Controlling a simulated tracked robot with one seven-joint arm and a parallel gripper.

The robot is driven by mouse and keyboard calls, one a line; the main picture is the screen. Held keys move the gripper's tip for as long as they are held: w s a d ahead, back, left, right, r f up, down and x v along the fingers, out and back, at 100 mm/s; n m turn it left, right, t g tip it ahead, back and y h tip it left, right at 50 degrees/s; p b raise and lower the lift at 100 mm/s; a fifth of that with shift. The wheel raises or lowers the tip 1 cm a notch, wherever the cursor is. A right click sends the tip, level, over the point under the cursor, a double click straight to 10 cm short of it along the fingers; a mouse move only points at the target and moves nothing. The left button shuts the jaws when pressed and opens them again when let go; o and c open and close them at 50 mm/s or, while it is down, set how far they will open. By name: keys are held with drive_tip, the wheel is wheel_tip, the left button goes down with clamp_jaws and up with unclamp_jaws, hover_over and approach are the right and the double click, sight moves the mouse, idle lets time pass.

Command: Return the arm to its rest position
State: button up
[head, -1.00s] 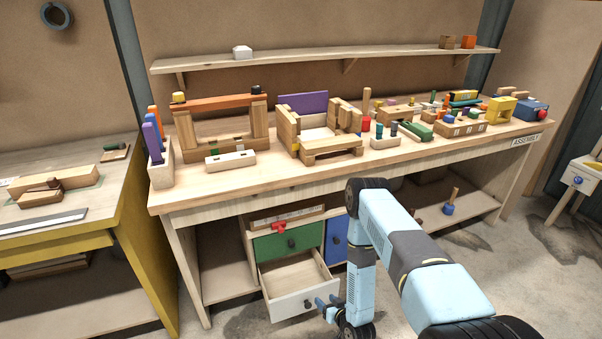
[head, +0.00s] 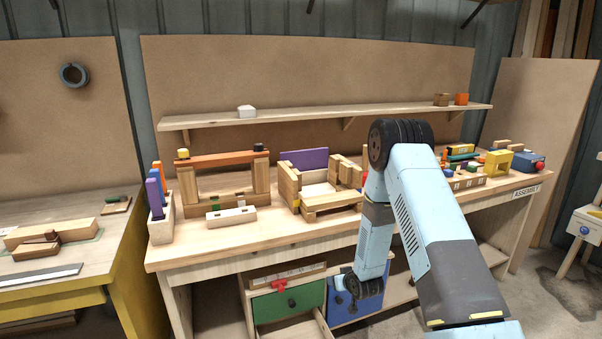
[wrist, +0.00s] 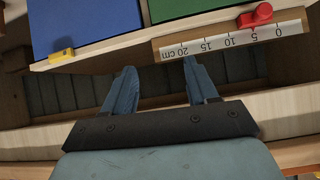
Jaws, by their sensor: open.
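My arm is raised in front of the workbench, with its elbow high over the bench top and its forearm hanging down before the blue drawer (head: 355,306) in the head view. My gripper (wrist: 161,86) shows in the wrist view with two blue-grey fingers spread apart. Nothing is between them. In the head view its fingers are not clear. In the wrist view the fingers point toward the ruler strip (wrist: 232,37) and the drawer fronts, apparently without touching them.
The workbench (head: 225,243) carries wooden block structures. The green drawer (head: 287,303) sits left of the blue one. A pulled-out drawer (head: 296,330) below is cut off by the frame. A red piece (wrist: 254,15) lies at the ruler strip. A shelf (head: 330,115) hangs behind.

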drive_tip(key=s+d+r+g+h, duration=0.1)
drive_tip(key=s+d+r, duration=0.15)
drive_tip(key=r, duration=0.85)
drive_tip(key=s+d+r+m+h, duration=0.1)
drive_tip(key=s+d+r, duration=0.15)
drive_tip(key=r, duration=0.85)
drive_tip(key=s+d+r+g+h, duration=0.15)
drive_tip(key=s+r, duration=0.25)
drive_tip(key=r, duration=0.8)
drive_tip(key=s+d+r+m, duration=0.1)
drive_tip(key=s+d+r, duration=0.2)
drive_tip(key=s+r, duration=0.85)
drive_tip(key=s+r+g, duration=0.1)
drive_tip(key=s, duration=0.9)
drive_tip(key=s+r+m+g, duration=0.1)
drive_tip(key=s+r, duration=0.1)
drive_tip(key=s, duration=0.9)
drive_tip(key=shift+r, duration=0.3)
